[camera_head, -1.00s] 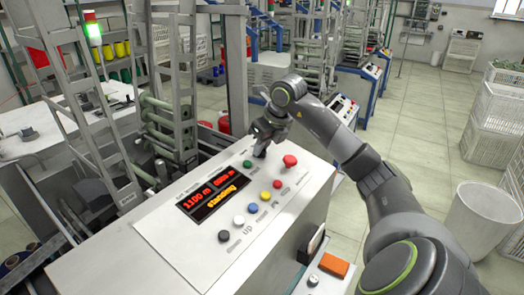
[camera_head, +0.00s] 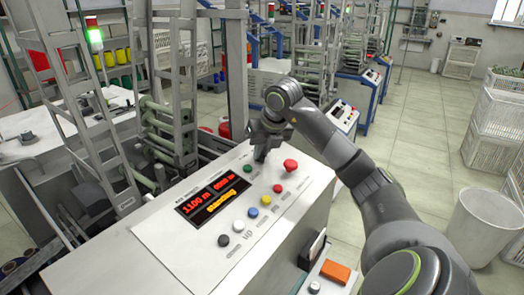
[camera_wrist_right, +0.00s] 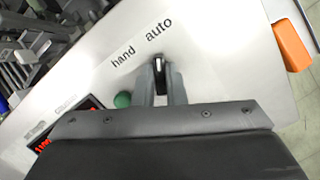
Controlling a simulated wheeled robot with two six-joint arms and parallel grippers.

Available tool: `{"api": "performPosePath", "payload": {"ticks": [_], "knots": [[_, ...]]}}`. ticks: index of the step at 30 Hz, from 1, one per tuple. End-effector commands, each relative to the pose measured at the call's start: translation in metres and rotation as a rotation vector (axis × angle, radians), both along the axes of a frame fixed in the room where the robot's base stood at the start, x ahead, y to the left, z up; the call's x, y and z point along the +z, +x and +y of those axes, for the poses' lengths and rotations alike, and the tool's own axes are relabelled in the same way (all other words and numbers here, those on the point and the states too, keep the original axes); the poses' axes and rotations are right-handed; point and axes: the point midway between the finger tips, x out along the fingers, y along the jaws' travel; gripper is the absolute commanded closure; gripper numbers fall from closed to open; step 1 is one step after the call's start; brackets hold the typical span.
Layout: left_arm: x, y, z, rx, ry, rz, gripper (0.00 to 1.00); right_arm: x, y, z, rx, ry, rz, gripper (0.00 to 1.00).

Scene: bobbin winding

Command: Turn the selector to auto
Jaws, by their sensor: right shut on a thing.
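The selector (camera_wrist_right: 158,68) is a small dark knob with a white line on the sloped control panel (camera_head: 160,240). The wrist view shows it between the two fingers of my right gripper (camera_wrist_right: 160,82). The printed words "hand" (camera_wrist_right: 122,57) and "auto" (camera_wrist_right: 159,31) stand beyond it. Its white line points up the picture, roughly toward "auto". In the head view my right gripper (camera_head: 261,155) reaches down to the panel's far end and is shut on the selector, largely hiding it. My left gripper is not in view.
A green button (camera_head: 247,169) and a red mushroom button (camera_head: 290,165) sit close to the gripper. Several other buttons and a lit display (camera_head: 213,201) lie nearer. An orange block (camera_wrist_right: 292,46) shows past the panel's edge in the wrist view.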

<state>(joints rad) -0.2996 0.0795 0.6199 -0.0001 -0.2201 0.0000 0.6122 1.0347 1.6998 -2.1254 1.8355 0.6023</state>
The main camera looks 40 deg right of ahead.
Motion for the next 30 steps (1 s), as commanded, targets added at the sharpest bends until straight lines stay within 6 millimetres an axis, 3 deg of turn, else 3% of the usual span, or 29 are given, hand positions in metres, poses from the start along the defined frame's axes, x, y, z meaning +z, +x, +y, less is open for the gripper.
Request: {"api": "performPosePath", "payload": {"ticks": [4, 5, 10, 22, 30], "knots": [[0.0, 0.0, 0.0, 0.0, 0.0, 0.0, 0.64, 0.001, 0.0, -0.001, -0.003, -0.001, -0.003, 1.0], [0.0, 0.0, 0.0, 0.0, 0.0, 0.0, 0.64, 0.001, 0.0, -0.001, -0.003, -0.001, -0.003, 0.88], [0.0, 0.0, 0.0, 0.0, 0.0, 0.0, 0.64, 0.001, 0.0, 0.0, -0.002, -0.001, -0.002, 0.67], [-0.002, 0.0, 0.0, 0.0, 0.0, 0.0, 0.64, 0.009, -0.003, 0.0, 0.0, -0.002, -0.005, 0.67], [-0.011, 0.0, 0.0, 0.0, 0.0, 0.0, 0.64, 0.061, -0.025, 0.001, 0.0, -0.005, -0.008, 0.67]]}}
